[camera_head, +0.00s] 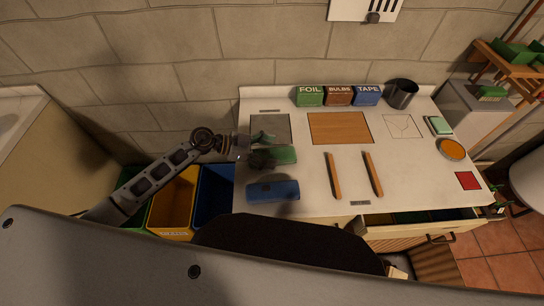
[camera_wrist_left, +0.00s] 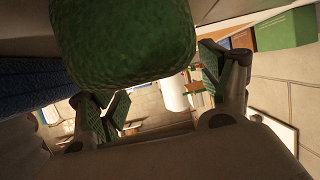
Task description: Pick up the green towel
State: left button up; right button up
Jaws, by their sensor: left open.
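The green towel (camera_head: 284,155) lies folded on the left part of the white worktop. In the left wrist view the green towel (camera_wrist_left: 120,40) is large and close at the top. My left gripper (camera_head: 262,147) comes in from the left and is at the towel's left end, with its fingers spread. In the left wrist view my left gripper (camera_wrist_left: 165,95) shows its two fingers apart, with no object clasped between them. I cannot tell whether a finger touches the towel. My right gripper cannot be made out.
A folded blue towel (camera_head: 273,190) lies just in front of the green one. A grey square (camera_head: 270,125) is behind it. Two wooden bars (camera_head: 333,176) lie to the right. Labelled boxes (camera_head: 338,96) and a dark pot (camera_head: 401,93) stand at the back. Bins (camera_head: 172,205) stand left of the worktop.

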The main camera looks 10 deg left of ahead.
pick_arm(q)
jog(key=shift+x, duration=1.2)
jog(key=shift+c, duration=0.2)
jog(key=c, duration=1)
jog(key=shift+c, duration=0.2)
